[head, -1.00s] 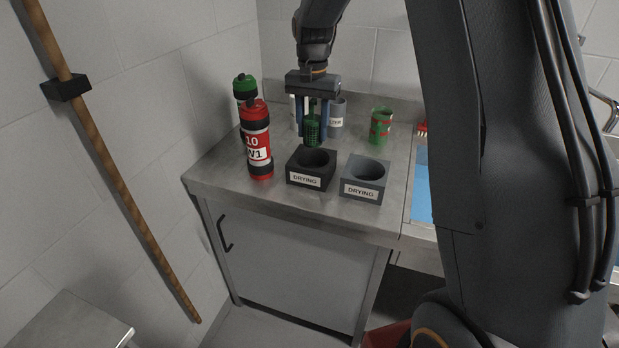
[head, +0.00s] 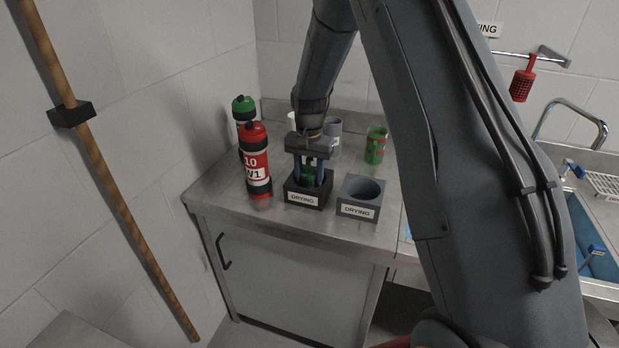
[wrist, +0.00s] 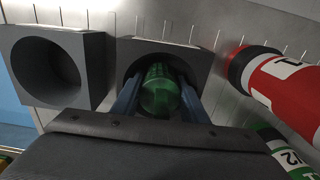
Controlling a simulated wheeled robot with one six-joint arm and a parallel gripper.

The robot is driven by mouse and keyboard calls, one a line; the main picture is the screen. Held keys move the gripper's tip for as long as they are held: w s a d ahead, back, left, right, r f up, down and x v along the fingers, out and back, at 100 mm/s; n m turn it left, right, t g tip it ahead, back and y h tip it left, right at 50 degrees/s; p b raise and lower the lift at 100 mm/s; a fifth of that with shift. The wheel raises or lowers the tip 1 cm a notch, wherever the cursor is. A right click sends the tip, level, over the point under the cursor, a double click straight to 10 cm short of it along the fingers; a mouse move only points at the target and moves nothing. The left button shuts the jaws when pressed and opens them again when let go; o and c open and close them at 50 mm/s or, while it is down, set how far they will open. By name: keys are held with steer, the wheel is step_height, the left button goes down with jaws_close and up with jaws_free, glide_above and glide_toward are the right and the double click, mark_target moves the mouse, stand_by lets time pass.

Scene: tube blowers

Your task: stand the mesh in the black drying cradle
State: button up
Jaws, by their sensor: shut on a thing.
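The green mesh (head: 310,172) is between the blue fingers of my gripper (head: 309,178), which is shut on it. The black drying cradle (head: 306,194), labelled DRYING, is right below the gripper, and the mesh's lower part is hidden inside its opening. In the wrist view the mesh (wrist: 161,92) sits within the round hole of the black cradle (wrist: 190,63), with a finger of my gripper (wrist: 160,100) on either side. Whether the mesh touches the cradle's bottom cannot be seen.
A grey drying cradle (head: 360,199) stands just right of the black one. A red bottle (head: 256,165) stands close on the left, a green-capped bottle (head: 243,106) behind it. A red mesh (head: 522,84) hangs at right.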

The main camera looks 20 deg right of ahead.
steer(key=shift+f, duration=0.2)
steer(key=o, duration=0.7)
steer(key=shift+o, duration=0.2)
steer(key=shift+r, duration=0.1)
